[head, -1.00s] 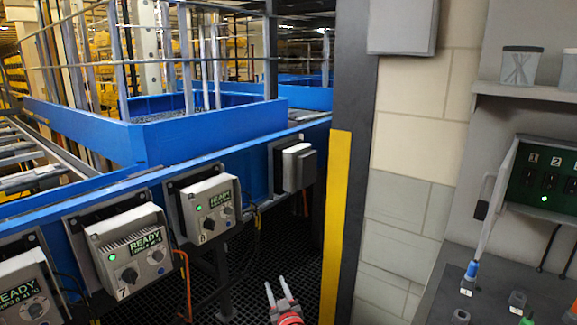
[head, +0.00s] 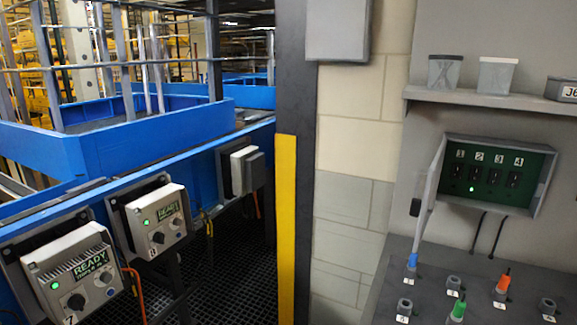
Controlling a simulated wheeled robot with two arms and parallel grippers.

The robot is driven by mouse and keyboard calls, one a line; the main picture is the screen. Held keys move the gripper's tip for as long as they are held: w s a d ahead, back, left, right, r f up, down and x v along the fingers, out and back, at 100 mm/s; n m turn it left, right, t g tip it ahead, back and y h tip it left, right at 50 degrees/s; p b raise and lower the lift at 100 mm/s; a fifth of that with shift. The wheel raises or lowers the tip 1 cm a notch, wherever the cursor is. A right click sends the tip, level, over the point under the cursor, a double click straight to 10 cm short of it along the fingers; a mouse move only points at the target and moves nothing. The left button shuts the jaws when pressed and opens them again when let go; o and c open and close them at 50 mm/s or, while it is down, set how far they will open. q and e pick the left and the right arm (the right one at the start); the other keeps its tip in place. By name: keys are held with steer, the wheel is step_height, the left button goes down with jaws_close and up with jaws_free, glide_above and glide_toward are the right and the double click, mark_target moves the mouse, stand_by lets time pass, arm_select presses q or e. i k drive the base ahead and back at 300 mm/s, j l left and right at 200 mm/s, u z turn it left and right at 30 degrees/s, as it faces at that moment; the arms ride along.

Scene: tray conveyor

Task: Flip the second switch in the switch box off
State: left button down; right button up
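The switch box (head: 540,197) is on the grey wall at the right, with its door (head: 428,190) swung open to the left. Inside is a dark green panel with black switches numbered 1 to 4. The second switch (head: 474,174) is under the label 2. A green light (head: 473,189) glows below the switches, near switch 2. The lever positions are too small to tell. Neither of my grippers is in view now.
A grey bench (head: 430,290) with connectors, some with blue, orange and green parts, stands below the box. A shelf (head: 480,100) with two cups is above it. A dark post with a yellow guard (head: 286,230) and a blue conveyor (head: 150,140) with control units are at the left.

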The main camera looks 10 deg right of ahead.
mark_target(475, 173)
steer(key=z, duration=1.2)
steer(key=i+j+z, duration=0.1)
steer(key=j+z, duration=0.15)
steer(key=j, duration=0.45)
steer(key=j+z, duration=0.3)
steer(key=j, duration=0.35)
